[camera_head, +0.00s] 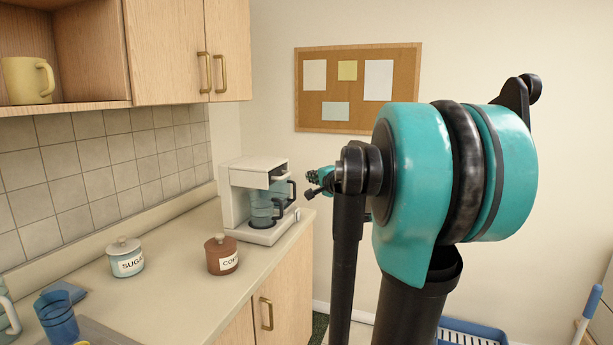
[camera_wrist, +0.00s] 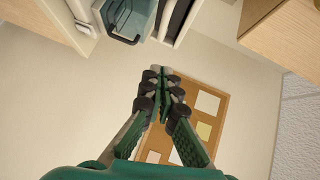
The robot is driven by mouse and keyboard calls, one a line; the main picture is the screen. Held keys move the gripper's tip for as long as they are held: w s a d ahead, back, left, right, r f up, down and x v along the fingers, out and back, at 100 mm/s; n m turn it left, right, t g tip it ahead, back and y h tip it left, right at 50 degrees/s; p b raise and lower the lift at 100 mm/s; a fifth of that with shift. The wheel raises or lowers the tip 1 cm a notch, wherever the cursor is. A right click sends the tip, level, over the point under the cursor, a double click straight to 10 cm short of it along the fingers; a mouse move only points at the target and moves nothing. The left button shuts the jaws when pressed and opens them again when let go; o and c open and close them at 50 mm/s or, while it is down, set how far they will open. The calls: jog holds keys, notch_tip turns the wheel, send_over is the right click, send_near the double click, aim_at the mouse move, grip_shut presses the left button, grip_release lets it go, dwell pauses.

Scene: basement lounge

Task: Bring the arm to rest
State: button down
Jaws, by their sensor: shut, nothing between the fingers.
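My gripper (camera_wrist: 166,80) is shut, with its two green fingers meeting at the tips and nothing between them. In the head view a small part of my gripper (camera_head: 318,183) shows just right of the coffee maker. The rest of it is hidden behind my large teal and black arm links, which fill the right half of that view. The arm is raised and bent in front of the wall. I cannot tell whether the fingertips touch the coffee maker.
A white coffee maker (camera_head: 238,198) with a glass carafe (camera_head: 262,214) stands near the counter's end. A sugar jar (camera_head: 125,258) and a coffee jar (camera_head: 221,256) stand nearer. A corkboard (camera_head: 345,88) hangs on the wall. A wooden cabinet (camera_head: 172,45) overhangs the counter (camera_head: 180,270).

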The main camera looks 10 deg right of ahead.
jog(key=s+a+f+n+g+y, duration=0.1)
jog(key=s+a+f+n+g, duration=0.3)
jog(key=s+f, duration=0.5)
jog(key=s+a+f+n+g, duration=0.2)
jog(key=s+a+f+n, duration=0.4)
jog(key=f, duration=0.4)
jog(key=s+d+f+n+g+h, duration=0.2)
jog(key=s+f+g, duration=0.1)
jog(key=s+f, duration=0.5)
jog(key=s+d+f+n+g+h, duration=0.2)
jog(key=s+f, duration=0.6)
jog(key=s, duration=0.3)
jog(key=shift+s+f+g, duration=0.15)
jog(key=shift+g, duration=0.25)
